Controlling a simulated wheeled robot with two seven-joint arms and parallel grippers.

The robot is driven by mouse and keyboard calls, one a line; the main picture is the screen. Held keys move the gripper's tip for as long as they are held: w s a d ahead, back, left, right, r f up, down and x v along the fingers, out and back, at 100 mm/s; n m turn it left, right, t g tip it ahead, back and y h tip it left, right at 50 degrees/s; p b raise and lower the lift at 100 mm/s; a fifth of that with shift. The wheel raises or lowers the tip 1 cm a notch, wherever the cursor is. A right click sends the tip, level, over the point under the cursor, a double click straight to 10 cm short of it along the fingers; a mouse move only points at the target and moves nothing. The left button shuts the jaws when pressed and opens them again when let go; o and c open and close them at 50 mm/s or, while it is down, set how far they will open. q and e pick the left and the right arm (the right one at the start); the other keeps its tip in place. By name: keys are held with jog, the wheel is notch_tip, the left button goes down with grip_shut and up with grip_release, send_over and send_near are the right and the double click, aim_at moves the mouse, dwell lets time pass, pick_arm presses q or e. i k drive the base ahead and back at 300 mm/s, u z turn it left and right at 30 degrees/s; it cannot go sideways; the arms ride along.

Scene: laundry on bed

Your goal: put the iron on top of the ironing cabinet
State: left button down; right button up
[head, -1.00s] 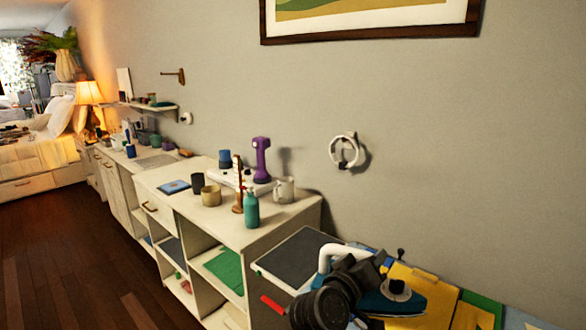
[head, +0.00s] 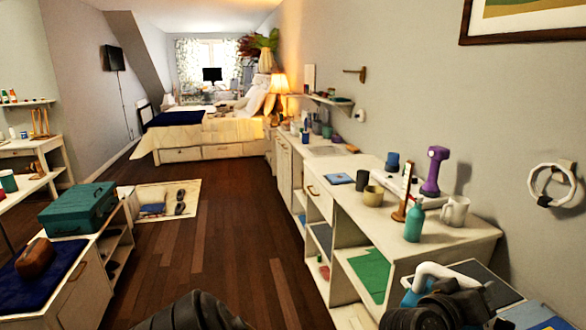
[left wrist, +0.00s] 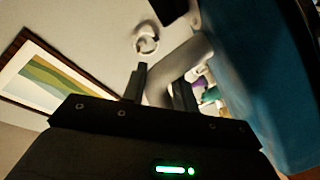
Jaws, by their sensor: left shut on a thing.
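The iron (head: 420,290), with a teal body and a thick white handle, is at the lower right of the head view. My left gripper (head: 432,308) is shut on its handle, and my dark wrist hides much of it. In the left wrist view, the white handle (left wrist: 178,68) sits between the fingers of my left gripper (left wrist: 158,88), with the blue body (left wrist: 250,70) at the right. I cannot tell for sure which piece of furniture is the ironing cabinet. A low white cabinet (head: 75,295) with a dark blue top stands at the left. My right gripper is not in view.
A teal case (head: 78,209) and a brown object (head: 36,258) are on the left cabinet. A long white shelf unit (head: 450,240) along the wall holds a teal bottle (head: 414,222), a purple device (head: 434,172) and mugs. The wooden floor (head: 225,245) between is mostly clear.

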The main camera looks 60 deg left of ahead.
aim_at(327, 164)
jog(key=u, duration=2.65)
jog(key=i, duration=3.55)
jog(key=z, duration=2.65)
